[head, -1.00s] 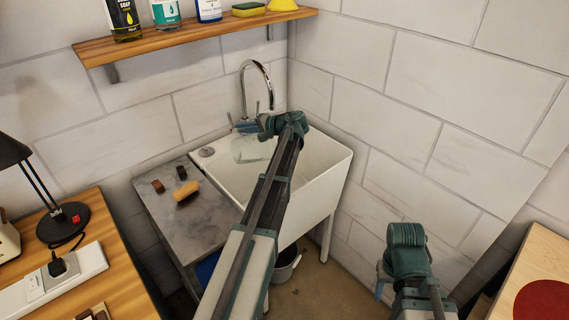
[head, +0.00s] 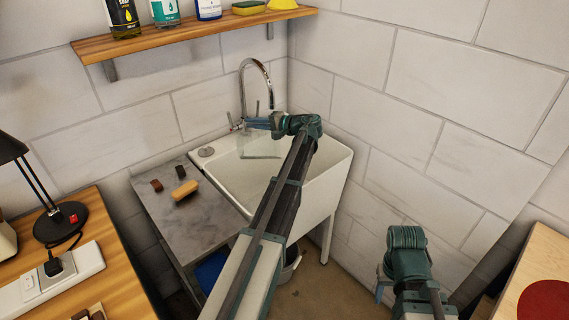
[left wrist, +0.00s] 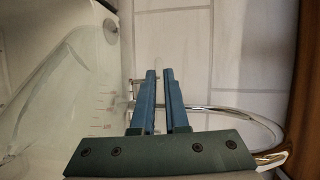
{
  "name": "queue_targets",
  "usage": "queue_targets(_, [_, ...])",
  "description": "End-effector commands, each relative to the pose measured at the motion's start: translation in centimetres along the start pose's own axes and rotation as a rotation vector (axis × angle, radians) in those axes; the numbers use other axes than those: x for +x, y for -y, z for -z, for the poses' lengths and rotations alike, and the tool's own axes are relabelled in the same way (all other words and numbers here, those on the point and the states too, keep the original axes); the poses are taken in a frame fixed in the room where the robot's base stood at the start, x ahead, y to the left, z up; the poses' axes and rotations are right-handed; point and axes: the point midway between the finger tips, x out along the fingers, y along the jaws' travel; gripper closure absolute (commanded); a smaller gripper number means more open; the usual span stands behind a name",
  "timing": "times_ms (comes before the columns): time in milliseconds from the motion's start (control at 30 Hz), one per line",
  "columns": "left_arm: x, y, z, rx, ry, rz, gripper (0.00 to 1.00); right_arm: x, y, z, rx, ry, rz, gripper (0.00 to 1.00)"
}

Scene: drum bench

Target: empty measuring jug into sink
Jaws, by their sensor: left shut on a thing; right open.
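The clear measuring jug (head: 260,149) hangs over the basin of the white sink (head: 325,165), below my left gripper (head: 256,123). My left gripper is shut on the jug, its blue fingers close together at the jug's upper part. In the left wrist view the jug's clear wall with red markings (left wrist: 98,112) fills the left side, beside my fingers (left wrist: 160,85). The exact grip point and any contents are hard to see. My right gripper (head: 381,284) is open and empty, low in front of the wall at the right.
The chrome tap (head: 245,85) stands right behind the jug and left gripper. A grey counter (head: 165,215) left of the sink holds a brush (head: 185,190) and small blocks. A shelf (head: 200,37) with bottles hangs above. A bucket stands below the sink.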

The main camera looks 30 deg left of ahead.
Motion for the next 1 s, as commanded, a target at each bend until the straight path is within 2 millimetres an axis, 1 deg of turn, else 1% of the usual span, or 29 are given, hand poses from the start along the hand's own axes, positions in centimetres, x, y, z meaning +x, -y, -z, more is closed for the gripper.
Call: queue_targets(1000, [-1.1,0.4,0.4,0.026,0.005,0.064,1.00,0.8,0.1,0.1,0.000,0.000,0.000,0.50])
